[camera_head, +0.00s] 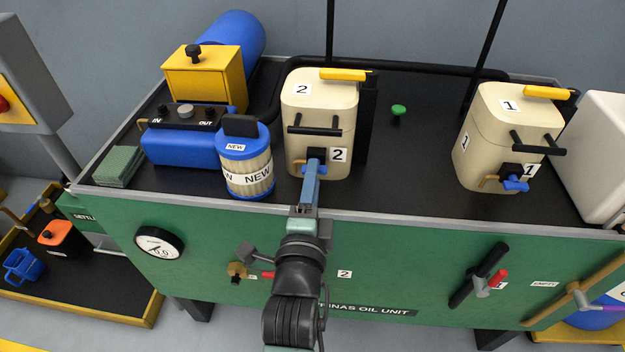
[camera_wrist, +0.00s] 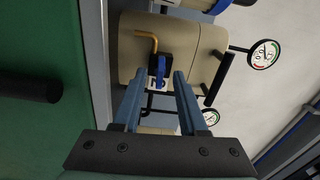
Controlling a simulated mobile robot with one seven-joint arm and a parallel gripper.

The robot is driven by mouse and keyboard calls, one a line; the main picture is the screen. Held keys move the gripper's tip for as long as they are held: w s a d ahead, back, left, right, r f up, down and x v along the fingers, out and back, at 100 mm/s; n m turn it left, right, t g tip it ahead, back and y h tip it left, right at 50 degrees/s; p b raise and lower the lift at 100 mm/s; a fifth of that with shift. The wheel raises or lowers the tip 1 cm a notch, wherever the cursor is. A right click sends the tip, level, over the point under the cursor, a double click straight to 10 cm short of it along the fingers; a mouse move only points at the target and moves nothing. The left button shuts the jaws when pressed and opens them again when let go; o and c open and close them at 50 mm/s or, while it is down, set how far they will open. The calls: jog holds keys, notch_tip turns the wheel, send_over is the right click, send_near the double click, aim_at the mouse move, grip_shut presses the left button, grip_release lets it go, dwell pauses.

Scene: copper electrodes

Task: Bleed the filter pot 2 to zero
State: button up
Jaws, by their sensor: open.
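Filter pot 2 (camera_head: 305,100) is a beige box with "2" labels, a yellow top lever (camera_head: 343,75) and a black front handle (camera_head: 315,131). It stands on the black bench top. In the wrist view the pot (camera_wrist: 195,50) shows a brass spout (camera_wrist: 147,36) and a blue bleed lever (camera_wrist: 160,68) on a black block. My gripper (camera_head: 314,158) is open in front of the pot's lower front. In the wrist view its two blue fingers (camera_wrist: 159,76) lie on either side of the blue lever. Whether they touch it I cannot tell. In the head view my fingers largely hide this valve.
Filter pot 1 (camera_head: 497,125) stands at right with its own blue lever (camera_head: 516,184). A new filter cartridge (camera_head: 246,160) and a blue pump box (camera_head: 185,148) stand at left. A round gauge (camera_head: 159,246) is on the green front. The wrist view shows two small gauges (camera_wrist: 263,54), readings unclear.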

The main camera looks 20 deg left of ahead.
jog(key=p+v, duration=0.1)
jog(key=v, duration=0.5)
dwell(0.3)
jog(key=shift+s, duration=0.1)
jog(key=v, duration=1.3)
jog(key=shift+p, duration=0.3)
jog(key=shift+r, duration=0.1)
